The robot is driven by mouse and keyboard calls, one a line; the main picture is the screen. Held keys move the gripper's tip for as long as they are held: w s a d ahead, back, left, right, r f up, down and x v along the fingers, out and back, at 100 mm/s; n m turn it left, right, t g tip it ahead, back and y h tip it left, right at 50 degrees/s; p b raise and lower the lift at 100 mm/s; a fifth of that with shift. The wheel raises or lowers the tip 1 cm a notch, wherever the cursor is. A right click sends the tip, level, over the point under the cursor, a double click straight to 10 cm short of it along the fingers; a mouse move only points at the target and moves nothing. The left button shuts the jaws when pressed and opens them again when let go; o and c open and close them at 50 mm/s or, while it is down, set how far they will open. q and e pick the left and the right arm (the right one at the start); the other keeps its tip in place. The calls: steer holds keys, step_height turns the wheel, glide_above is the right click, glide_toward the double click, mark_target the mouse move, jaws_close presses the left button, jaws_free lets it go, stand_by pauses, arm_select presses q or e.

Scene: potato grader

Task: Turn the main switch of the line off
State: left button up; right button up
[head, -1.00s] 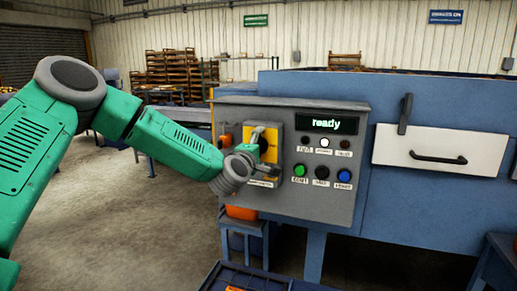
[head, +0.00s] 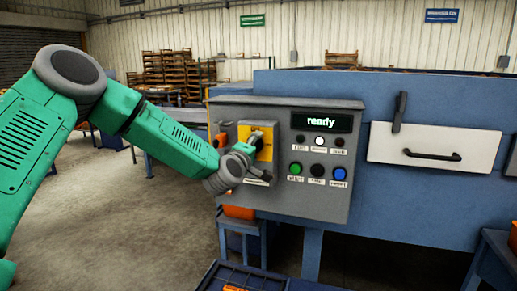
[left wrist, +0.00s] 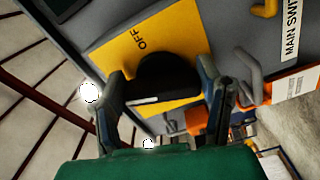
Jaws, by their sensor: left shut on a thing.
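The main switch has a yellow plate (head: 267,152) on the left part of the grey control panel (head: 281,112). In the left wrist view, its black knob (left wrist: 168,72) stands on the yellow plate (left wrist: 117,46), with "OFF" printed near it. My left gripper (head: 253,141) is at the switch. In the left wrist view its two fingers (left wrist: 165,105) are on either side of the knob's handle, shut on it. The fingers partly hide the knob in the head view, so its exact angle is unclear there. My right gripper is not in view.
The panel display (head: 321,121) reads "ready". Green (head: 296,168), black and blue (head: 338,173) buttons sit below it. An orange part (head: 221,139) is left of the switch. A white drawer front (head: 434,147) is at right. A blue crate (head: 225,272) stands below.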

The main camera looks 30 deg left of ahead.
arm_select(q)
steer(key=m, duration=0.2)
steer(key=a+m, duration=0.1)
steer(key=shift+r, duration=0.25)
steer(key=m, duration=0.7)
steer(key=shift+r+m, duration=0.15)
steer(key=shift+m, duration=0.25)
steer(key=shift+m+b, duration=0.45)
steer(key=shift+m, duration=1.55)
steer(key=shift+w, duration=0.1)
steer(key=o, duration=1.2)
steer(key=shift+c, duration=0.2)
steer(key=shift+f, duration=0.25)
